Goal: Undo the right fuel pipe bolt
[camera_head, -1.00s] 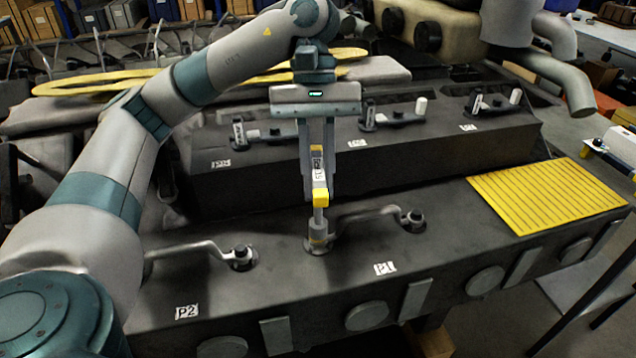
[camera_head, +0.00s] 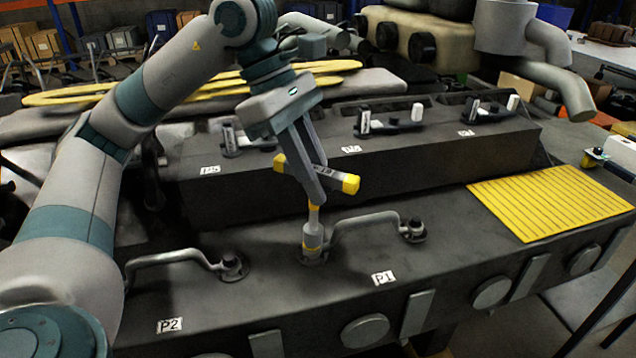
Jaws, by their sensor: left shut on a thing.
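My left gripper (camera_head: 314,188) is shut on the handle of a grey ratchet tool with yellow ends (camera_head: 350,184). The tool's socket (camera_head: 312,240) points down over the left end of the fuel pipe marked P1 (camera_head: 360,221). The bolt under the socket is hidden. The bolt at that pipe's right end (camera_head: 415,225) is in plain view. The pipe marked P2 (camera_head: 165,258) lies to the left, with a dark bolt (camera_head: 231,262) at its right end. My right gripper is not in view.
A yellow slotted mat (camera_head: 550,203) lies on the right of the dark engine block (camera_head: 250,305). Several clamp-like parts with black and white uprights (camera_head: 390,120) stand on the raised block behind. The block top between the P1 pipe and the mat is clear.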

